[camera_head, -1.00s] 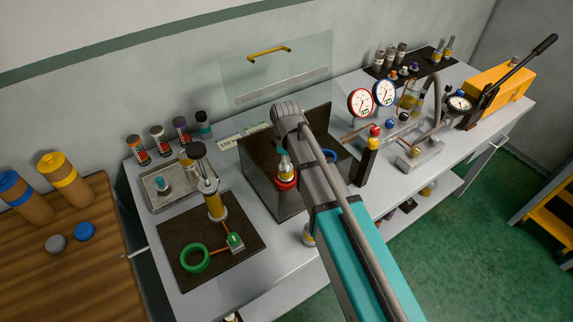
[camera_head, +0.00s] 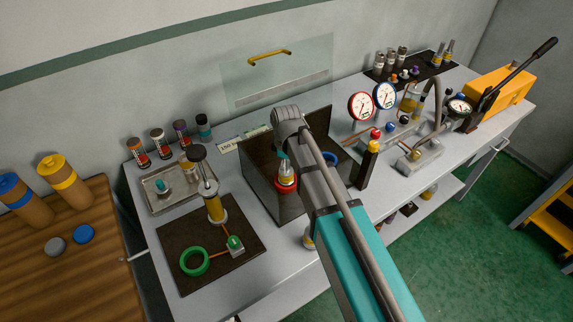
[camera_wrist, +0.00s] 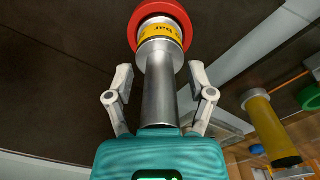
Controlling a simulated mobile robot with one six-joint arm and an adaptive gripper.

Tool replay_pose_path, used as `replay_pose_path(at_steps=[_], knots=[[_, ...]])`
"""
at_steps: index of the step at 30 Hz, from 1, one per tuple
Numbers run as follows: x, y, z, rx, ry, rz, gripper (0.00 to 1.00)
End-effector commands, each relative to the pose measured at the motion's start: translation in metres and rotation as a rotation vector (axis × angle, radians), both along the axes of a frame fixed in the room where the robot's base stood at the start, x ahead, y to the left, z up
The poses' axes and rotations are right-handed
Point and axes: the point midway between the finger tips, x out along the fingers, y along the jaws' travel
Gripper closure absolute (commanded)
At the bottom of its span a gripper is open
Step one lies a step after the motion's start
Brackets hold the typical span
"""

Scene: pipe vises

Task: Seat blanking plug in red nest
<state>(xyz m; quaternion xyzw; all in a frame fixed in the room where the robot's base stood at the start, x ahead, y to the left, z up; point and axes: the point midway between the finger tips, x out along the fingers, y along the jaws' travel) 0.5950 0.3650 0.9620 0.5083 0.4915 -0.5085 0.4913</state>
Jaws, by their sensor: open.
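The blanking plug (camera_wrist: 160,85) is a bare silver cylinder with a wider silver collar and a yellow labelled band. In the wrist view its banded end is at the red nest (camera_wrist: 160,9), a red ring that surrounds that end; how deep it sits I cannot tell. My gripper (camera_wrist: 160,74) is open, with one finger on each side of the silver cylinder and a gap on both sides.
A dark mat (camera_head: 178,272) holds a green ring (camera_head: 194,262) and a yellow hand pump (camera_head: 216,208). A metal tray (camera_head: 155,205) lies behind it. Gauges (camera_head: 361,106) and a blue ring (camera_head: 331,159) are to the right of my wrist.

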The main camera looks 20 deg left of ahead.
Motion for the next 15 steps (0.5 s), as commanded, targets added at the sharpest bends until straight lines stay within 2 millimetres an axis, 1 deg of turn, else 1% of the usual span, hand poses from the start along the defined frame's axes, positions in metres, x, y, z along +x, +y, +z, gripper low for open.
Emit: replay_pose_path(at_steps=[8,15], knots=[[0.0,0.0,0.004,0.0,0.0,0.0,0.3],[0.0,-0.001,0.017,0.0,0.0,-0.001,0.3]])
